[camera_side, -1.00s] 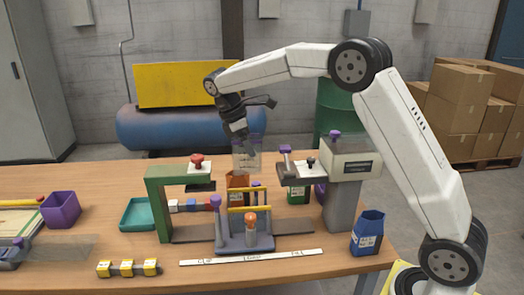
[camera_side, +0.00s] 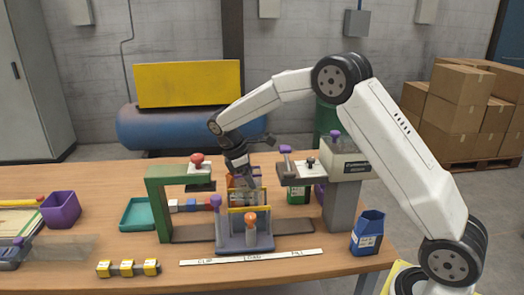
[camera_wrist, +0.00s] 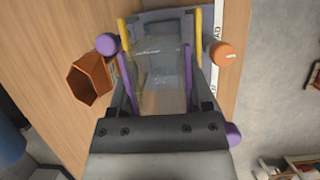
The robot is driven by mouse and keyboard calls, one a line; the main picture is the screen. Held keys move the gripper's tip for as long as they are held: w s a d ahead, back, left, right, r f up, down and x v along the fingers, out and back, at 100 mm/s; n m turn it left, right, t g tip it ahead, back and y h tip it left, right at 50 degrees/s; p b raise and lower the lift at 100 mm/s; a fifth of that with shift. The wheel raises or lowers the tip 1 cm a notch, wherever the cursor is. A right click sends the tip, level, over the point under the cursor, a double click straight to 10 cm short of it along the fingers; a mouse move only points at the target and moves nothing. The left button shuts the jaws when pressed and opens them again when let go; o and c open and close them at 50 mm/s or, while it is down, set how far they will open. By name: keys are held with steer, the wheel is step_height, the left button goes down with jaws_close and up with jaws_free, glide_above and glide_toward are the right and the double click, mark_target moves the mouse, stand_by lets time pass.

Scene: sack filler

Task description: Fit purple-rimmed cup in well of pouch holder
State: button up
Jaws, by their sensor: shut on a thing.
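The clear purple-rimmed cup (camera_wrist: 160,78) is in my gripper (camera_wrist: 158,95), which is shut on it. In the wrist view the cup lies between the two yellow bars of the grey pouch holder (camera_side: 232,241). In the side view my gripper (camera_side: 243,177) points down over the holder, and the cup is mostly hidden behind the yellow bars. I cannot tell whether the cup touches the bottom of the well. The holder has a purple knob (camera_side: 215,202) and an orange knob (camera_side: 250,218).
An orange open container (camera_wrist: 88,82) stands close beside the holder. A green press frame (camera_side: 157,205) stands left and a grey filler column (camera_side: 343,205) right. A teal tray (camera_side: 138,213), purple bin (camera_side: 60,209) and blue pouch (camera_side: 368,232) stand farther out. A labelled white strip (camera_side: 250,257) lies in front.

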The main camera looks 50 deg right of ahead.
mark_target(240, 184)
steer(key=shift+f, duration=2.15)
steer(key=shift+f, duration=2.6)
steer(key=o, duration=1.3)
steer(key=shift+r, duration=0.1)
steer(key=shift+v, duration=3.85)
